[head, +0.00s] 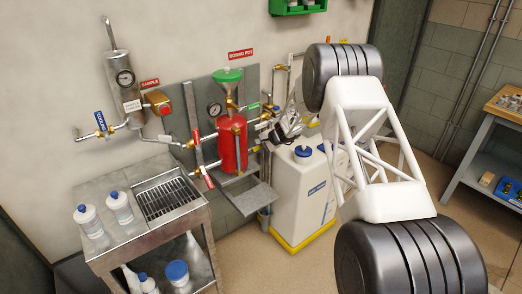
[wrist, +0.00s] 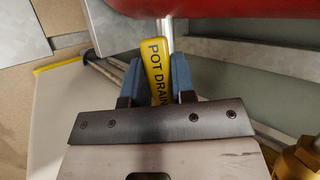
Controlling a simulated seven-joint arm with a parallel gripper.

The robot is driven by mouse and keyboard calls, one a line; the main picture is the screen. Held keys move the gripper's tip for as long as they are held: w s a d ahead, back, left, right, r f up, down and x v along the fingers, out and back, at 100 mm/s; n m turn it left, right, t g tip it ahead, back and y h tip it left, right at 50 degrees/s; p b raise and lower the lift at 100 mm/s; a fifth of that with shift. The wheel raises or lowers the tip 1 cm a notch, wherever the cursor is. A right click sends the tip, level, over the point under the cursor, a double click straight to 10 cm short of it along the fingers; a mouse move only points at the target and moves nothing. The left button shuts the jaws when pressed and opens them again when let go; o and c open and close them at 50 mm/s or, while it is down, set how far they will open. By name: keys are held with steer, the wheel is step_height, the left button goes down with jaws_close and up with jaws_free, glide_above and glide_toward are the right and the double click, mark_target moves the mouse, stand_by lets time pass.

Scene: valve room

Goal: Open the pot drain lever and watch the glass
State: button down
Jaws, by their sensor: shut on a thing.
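The yellow pot drain lever (wrist: 154,62), lettered "POT DRAIN", stands between the two blue fingers of my gripper (wrist: 157,75) in the wrist view. My gripper is shut on it. In the head view my gripper (head: 284,130) is at the right side of the red pot (head: 232,145), and I cannot make out the lever there. The red pot has a green funnel on top, and its red underside (wrist: 235,8) crosses the top of the wrist view. I cannot pick out the glass for certain in either view.
A white jug (head: 305,190) with a blue cap stands on the floor below my gripper. A metal cart (head: 115,245) with white bottles and a grated sink is at the left. Pipes and valves surround the pot. A workbench (head: 497,115) is at the far right.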

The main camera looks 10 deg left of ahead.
steer(key=shift+w+a+r+m, duration=0.1)
steer(key=shift+r+m, duration=0.05)
steer(key=shift+m, duration=0.35)
steer(key=c, duration=0.9)
jaws_free()
steer(key=shift+c, duration=0.2)
steer(key=shift+r, duration=0.1)
steer(key=v, duration=0.7)
steer(key=shift+d, duration=0.35)
steer(key=shift+r, duration=0.15)
